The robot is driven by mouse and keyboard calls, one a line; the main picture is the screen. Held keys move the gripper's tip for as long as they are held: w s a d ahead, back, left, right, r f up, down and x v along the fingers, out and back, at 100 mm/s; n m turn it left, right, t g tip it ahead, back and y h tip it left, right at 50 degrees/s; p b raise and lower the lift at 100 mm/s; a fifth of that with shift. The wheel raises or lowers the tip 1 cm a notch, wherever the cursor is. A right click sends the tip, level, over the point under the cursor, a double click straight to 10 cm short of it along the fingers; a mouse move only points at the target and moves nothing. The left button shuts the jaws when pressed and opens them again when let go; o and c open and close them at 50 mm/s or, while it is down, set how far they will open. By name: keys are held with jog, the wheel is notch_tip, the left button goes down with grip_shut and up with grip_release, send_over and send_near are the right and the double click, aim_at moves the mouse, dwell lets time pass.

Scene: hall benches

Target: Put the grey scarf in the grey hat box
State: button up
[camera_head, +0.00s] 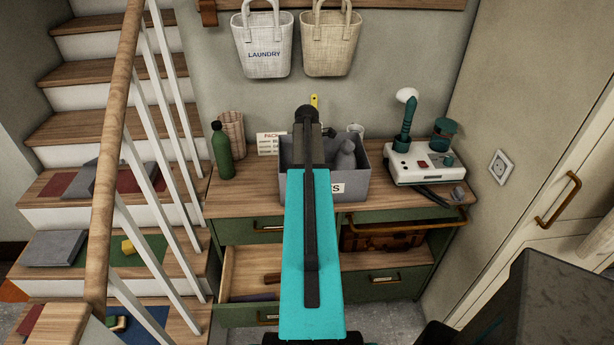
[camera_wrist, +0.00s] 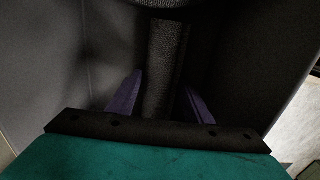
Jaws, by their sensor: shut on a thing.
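In the wrist view my gripper (camera_wrist: 160,82) has its two purple fingers on either side of a dark grey, woven-looking strip (camera_wrist: 166,50), which looks like the grey scarf. Grey walls rise on both sides of the fingers. In the head view my teal arm covers the gripper and the scarf. The arm reaches over a grey open box (camera_head: 355,180) on the cabinet top. The box has a white label, mostly hidden, and holds a grey bottle. I cannot tell whether this is the grey hat box.
A green bottle (camera_head: 221,152) stands left of the box, and a white device with a teal lamp (camera_head: 420,163) stands right. A drawer (camera_head: 240,272) is open below. Stairs with a railing (camera_head: 118,130) and flat grey items (camera_head: 55,249) are at left.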

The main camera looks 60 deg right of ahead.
jog(key=shift+f, duration=0.15)
jog(key=o, duration=1.1)
jog(key=shift+r, duration=0.25)
notch_tip(320, 180, up, 12)
jog(key=b, duration=0.4)
dwell(0.7)
